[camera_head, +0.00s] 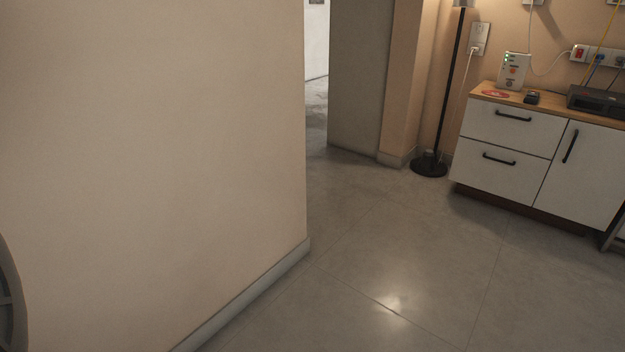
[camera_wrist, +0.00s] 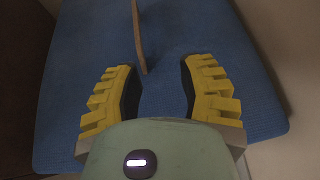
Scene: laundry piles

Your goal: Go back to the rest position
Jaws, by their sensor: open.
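My gripper (camera_wrist: 159,84) shows in the wrist view with its two yellow, ribbed fingers spread apart. It is open, and nothing is held between the fingers. Beyond the fingers is a blue, textured flat surface (camera_wrist: 232,50). A thin brown strip (camera_wrist: 138,38) reaches from the top edge down to near the gap between the fingertips; I cannot tell what it is. The gripper does not show in the head view.
In the head view, a beige wall (camera_head: 150,130) fills the left side. A doorway stands beyond its corner. A black floor lamp (camera_head: 430,163) and a white cabinet (camera_head: 520,155) with devices on top stand at the right. The grey tiled floor (camera_head: 400,250) between is clear.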

